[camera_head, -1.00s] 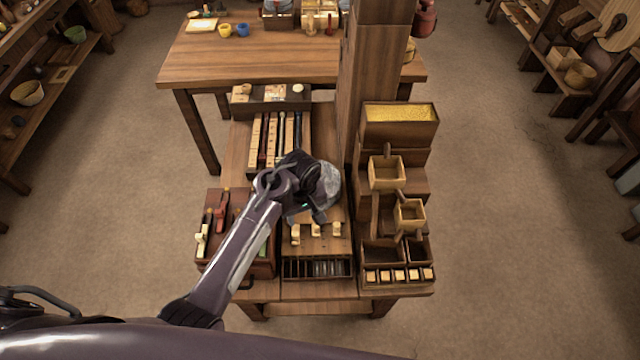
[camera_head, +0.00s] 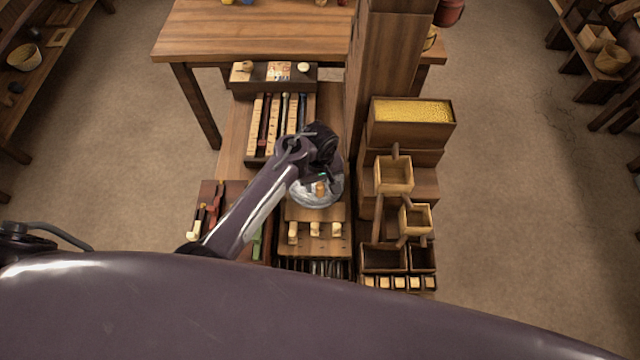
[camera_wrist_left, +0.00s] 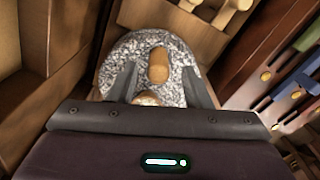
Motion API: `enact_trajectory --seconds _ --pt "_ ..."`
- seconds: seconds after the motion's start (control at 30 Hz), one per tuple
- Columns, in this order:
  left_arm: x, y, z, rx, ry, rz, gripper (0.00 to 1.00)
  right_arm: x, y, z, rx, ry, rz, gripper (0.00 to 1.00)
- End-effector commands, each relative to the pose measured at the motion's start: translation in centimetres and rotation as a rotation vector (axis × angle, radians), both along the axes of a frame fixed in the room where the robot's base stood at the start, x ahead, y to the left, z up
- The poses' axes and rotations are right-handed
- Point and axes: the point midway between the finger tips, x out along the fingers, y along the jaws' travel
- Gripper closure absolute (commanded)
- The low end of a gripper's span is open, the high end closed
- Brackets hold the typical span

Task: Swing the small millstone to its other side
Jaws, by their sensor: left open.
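The small millstone (camera_head: 331,198) is a round, grey speckled stone on the wooden bench, left of the post. A wooden peg handle (camera_head: 320,187) stands up from it. In the left wrist view the stone (camera_wrist_left: 122,52) lies beneath my left gripper, with the peg (camera_wrist_left: 158,66) between the fingers and a second wooden knob (camera_wrist_left: 147,98) nearer the palm. My left gripper (camera_head: 318,176) is open, one finger on each side of the peg, with visible gaps. The wrist partly hides the stone's far side. My right gripper is not in view.
A wooden post (camera_head: 385,90) rises close behind and right of the stone. Stepped boxes with a grain tray (camera_head: 412,110) stand at right. A board with pale pegs (camera_head: 317,232) is in front, a tool rack (camera_head: 272,120) behind, and a red tool box (camera_head: 208,205) at left.

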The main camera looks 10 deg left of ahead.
Motion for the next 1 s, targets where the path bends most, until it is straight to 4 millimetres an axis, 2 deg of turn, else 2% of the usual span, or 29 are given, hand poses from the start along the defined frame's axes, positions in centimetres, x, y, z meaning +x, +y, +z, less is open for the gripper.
enact_trajectory --seconds 0.1,0.23,0.43,0.57,0.9,1.0 --pt "0.0 0.0 -1.7 0.002 0.001 -0.001 0.56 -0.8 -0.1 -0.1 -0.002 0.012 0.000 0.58" --pt "0.0 0.1 -2.8 0.001 0.000 0.000 0.56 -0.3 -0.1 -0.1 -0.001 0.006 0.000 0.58" --pt "0.0 0.0 -3.2 0.001 -0.001 0.000 0.56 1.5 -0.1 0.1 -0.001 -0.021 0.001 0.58" --pt "0.0 0.0 -3.2 0.001 -0.001 0.000 0.56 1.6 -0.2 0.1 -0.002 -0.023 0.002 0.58" --pt "0.0 0.0 -3.2 0.000 -0.001 0.000 1.00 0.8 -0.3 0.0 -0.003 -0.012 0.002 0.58" --pt "0.0 0.0 -3.2 0.000 -0.001 0.000 1.00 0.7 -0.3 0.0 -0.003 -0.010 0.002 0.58"
